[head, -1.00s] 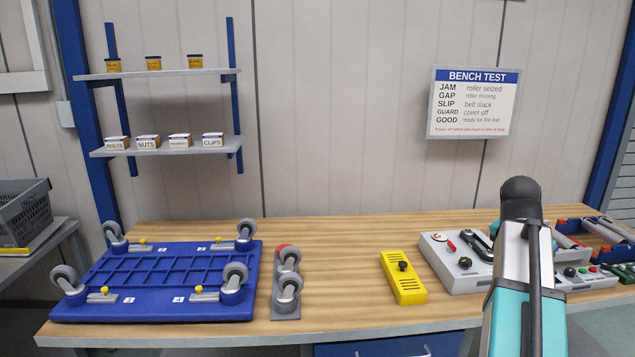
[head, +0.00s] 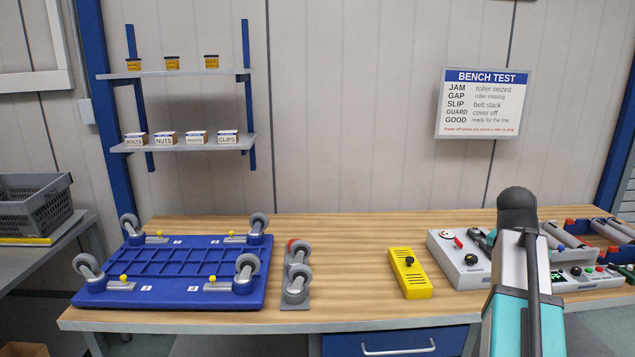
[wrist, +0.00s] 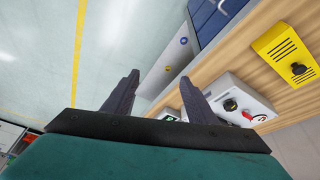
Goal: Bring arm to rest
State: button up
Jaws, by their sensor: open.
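My arm rises at the right of the head view, its teal and white links in front of the bench. My gripper (wrist: 158,98) shows in the wrist view with its two dark fingers spread apart and nothing between them. The fingers are over the floor and the bench's front edge, apart from the things on the bench. In the head view the gripper itself is not seen, only my arm's links, which hide part of the grey control box (head: 462,262).
The wooden bench (head: 345,270) carries a blue caster platform (head: 190,298), a small caster stand (head: 297,275), a yellow cover (head: 410,274) and a roller unit (head: 585,275) at right. A grey crate (head: 35,208) stands at far left. Bench space left of the yellow cover is clear.

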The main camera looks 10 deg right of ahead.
jog(key=a+f+n+g+y, duration=0.1)
jog(key=a+f+n, duration=0.1)
jog(key=a+f, duration=0.7)
jog(key=a+f+n+g+y, duration=0.15)
jog(key=a+f, duration=0.25)
jog(key=f, duration=0.9)
jog(key=a+f+n+g, duration=0.1)
jog(key=a+f+g, duration=0.1)
jog(key=a+f, duration=0.75)
jog(key=s+a+f+n+g, duration=0.1)
jog(key=s+a+f+n, duration=0.4)
jog(key=s+f, duration=0.8)
jog(key=s+a+f+n+g+y, duration=0.1)
jog(key=s+a+f+n, duration=0.4)
jog(key=s+a+f, duration=0.5)
jog(key=shift+a+x, duration=0.35)
jog(key=shift+x, duration=3)
jog(key=shift+w+f+y, duration=0.1)
jog(key=shift+y, duration=0.15)
